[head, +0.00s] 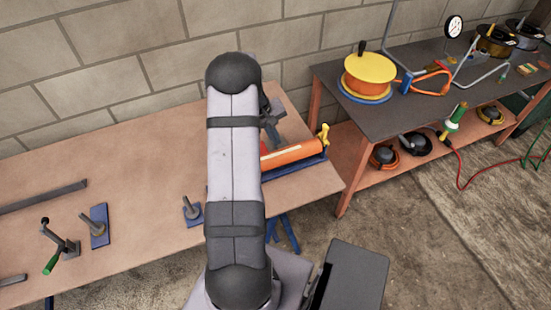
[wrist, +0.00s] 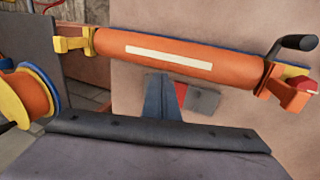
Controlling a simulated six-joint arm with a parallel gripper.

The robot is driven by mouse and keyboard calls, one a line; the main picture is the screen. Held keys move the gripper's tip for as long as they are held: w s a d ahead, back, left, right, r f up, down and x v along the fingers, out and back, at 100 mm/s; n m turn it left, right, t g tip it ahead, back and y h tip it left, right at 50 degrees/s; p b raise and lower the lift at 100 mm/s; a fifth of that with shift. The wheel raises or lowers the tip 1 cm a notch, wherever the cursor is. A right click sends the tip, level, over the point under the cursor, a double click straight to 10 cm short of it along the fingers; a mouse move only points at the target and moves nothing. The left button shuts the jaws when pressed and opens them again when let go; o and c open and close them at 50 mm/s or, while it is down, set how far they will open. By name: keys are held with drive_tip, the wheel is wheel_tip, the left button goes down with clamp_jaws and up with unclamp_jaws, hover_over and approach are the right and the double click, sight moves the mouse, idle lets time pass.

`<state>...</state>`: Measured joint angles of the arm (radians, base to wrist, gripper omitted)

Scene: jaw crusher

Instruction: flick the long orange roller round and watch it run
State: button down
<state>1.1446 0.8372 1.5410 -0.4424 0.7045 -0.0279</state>
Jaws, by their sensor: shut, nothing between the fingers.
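The long orange roller (head: 292,151) lies along the right part of the table, its left end hidden behind my arm in the head view. In the wrist view the roller (wrist: 180,58) spans the upper picture, with a white stripe along its face. A yellow bracket (wrist: 72,42) holds its left end there. A yellow and red mount (wrist: 285,88) with a black handle (wrist: 296,44) is at its right end. My gripper (head: 271,128) is shut and empty, close beside the roller in the head view. Whether it touches the roller cannot be told.
A dark-topped bench (head: 420,105) stands at the right, with a yellow and orange reel (head: 369,75) near its left end. Clamps and blue-based posts (head: 98,225) are on the table's left part. The table's middle (head: 140,160) is mostly clear. A block wall rises behind.

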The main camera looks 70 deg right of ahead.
drive_tip(key=shift+w+d, duration=1.1)
drive_tip(key=shift+w, duration=0.05)
drive_tip(key=shift+f, duration=0.15)
drive_tip(key=shift+f+b, duration=0.65)
